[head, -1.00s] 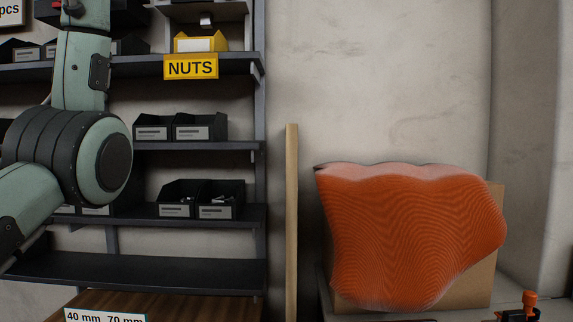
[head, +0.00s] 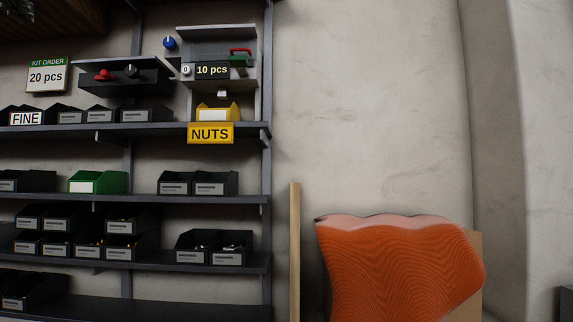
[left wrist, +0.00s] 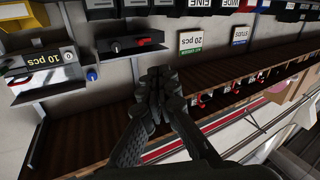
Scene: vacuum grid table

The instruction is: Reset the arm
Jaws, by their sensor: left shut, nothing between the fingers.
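My left gripper (left wrist: 155,88) shows in the left wrist view, with its dark fingers together and nothing between them. It appears in front of a brown wooden surface (left wrist: 85,140), apart from the things around it as far as I can tell. My left arm is not in the head view now. My right arm and gripper are in neither view.
Dark shelves (head: 150,200) with several bins stand at the left in the head view. A yellow NUTS bin (head: 218,114) sits below a dispenser reading 10 pcs (head: 212,70). An orange wavy object (head: 395,270) is at the lower right; bare wall lies above it.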

